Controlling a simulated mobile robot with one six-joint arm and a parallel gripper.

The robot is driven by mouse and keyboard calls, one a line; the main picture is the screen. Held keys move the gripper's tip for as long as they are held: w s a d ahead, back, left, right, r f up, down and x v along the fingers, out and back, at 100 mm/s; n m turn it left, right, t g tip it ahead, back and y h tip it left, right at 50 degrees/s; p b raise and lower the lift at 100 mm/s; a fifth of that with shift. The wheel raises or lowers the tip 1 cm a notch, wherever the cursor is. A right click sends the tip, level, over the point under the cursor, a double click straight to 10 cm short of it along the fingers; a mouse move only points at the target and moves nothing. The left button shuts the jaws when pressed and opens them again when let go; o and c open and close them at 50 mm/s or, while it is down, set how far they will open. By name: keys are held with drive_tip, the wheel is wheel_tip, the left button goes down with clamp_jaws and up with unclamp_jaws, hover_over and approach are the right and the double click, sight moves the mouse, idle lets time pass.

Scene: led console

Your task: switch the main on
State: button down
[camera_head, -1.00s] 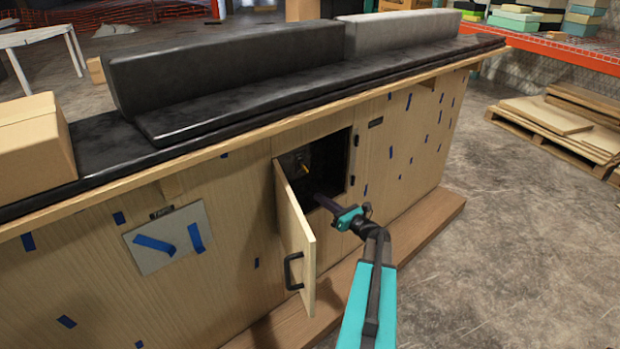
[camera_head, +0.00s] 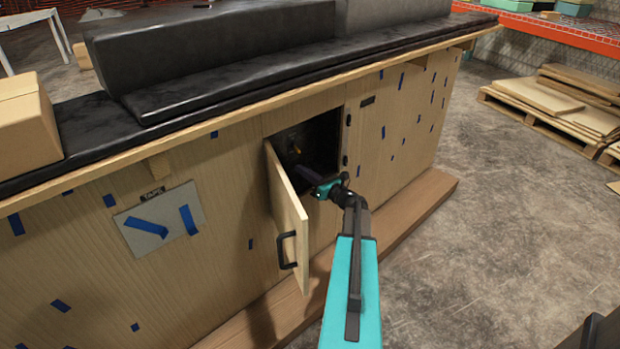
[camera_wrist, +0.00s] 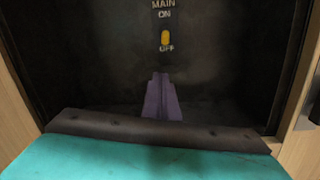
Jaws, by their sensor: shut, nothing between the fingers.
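The main switch is a small yellow lever (camera_wrist: 165,36) on a dark panel (camera_wrist: 225,65) inside the cabinet. The lettering "MAIN ON" is above it and "OFF" below it, and the lever lies close to the "OFF" lettering. My gripper (camera_wrist: 161,78) is shut and empty, with its purple fingertips below the lever in the wrist view and apart from it in the picture. In the head view my gripper (camera_head: 303,172) reaches into the dark opening, its tips hard to see. The yellow lever (camera_head: 296,150) is only a faint spot there.
The wooden cabinet door (camera_head: 287,215) with a black handle (camera_head: 287,250) stands open left of my arm. The opening's side walls are close on both sides. A black-topped counter (camera_head: 210,115) overhangs above, and a wooden plinth (camera_head: 400,210) runs along the floor.

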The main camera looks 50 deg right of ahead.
sight(297, 150)
drive_tip(key=w, duration=0.3)
drive_tip(key=shift+w+r, duration=0.1)
drive_tip(key=shift+w, duration=0.15)
drive_tip(key=shift+s+d+r+b, duration=0.1)
drive_tip(key=shift+s+r+b, duration=0.1)
drive_tip(key=shift+s+r, duration=0.25)
drive_tip(key=shift+s+d+r+b, duration=0.1)
drive_tip(key=shift+s+r+b, duration=0.1)
drive_tip(key=shift+r, duration=0.3)
drive_tip(key=shift+s+d+r, duration=0.15)
drive_tip(key=shift+s+r, duration=0.05)
drive_tip(key=shift+r, duration=0.25)
drive_tip(key=shift+s+d+r, duration=0.1)
drive_tip(key=shift+s+r, duration=0.05)
drive_tip(key=shift+r, duration=0.25)
drive_tip(key=shift+a, duration=0.15)
drive_tip(key=shift+r, duration=0.1)
drive_tip(key=shift+w+a+r+p, duration=0.1)
drive_tip(key=shift+w+r+p, duration=0.05)
drive_tip(key=shift+p, duration=0.45)
